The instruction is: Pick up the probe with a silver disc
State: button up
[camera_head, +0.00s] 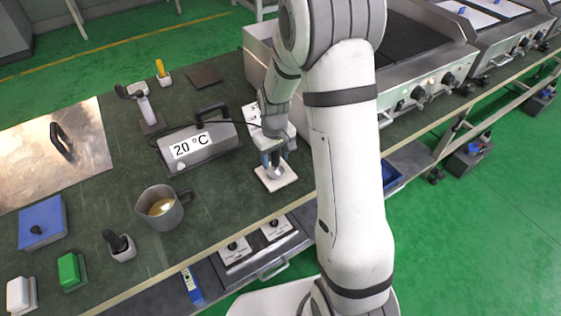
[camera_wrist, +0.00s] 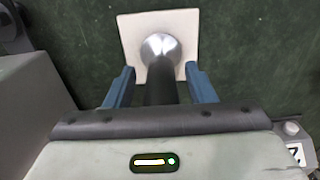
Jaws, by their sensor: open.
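The probe with a silver disc (camera_wrist: 160,46) stands on a square white base plate (camera_wrist: 128,27) in the wrist view. Its dark handle (camera_wrist: 161,82) rises toward the camera. My gripper (camera_wrist: 160,85) is open, with one blue finger on each side of the handle. I cannot tell whether either finger touches it. In the head view my gripper (camera_head: 272,158) is over the white base plate (camera_head: 285,181) near the table's front edge. My arm and gripper hide most of the probe there.
A box labelled 20 °C (camera_head: 200,146) stands just left of my gripper. A grey jug (camera_head: 163,208) with yellowish liquid is at the front left. A dark-handled tool (camera_head: 143,105) stands farther back. A blue block (camera_head: 42,223) and a green block (camera_head: 71,271) are at far left.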

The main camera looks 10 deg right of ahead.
grip_shut()
dwell(0.5)
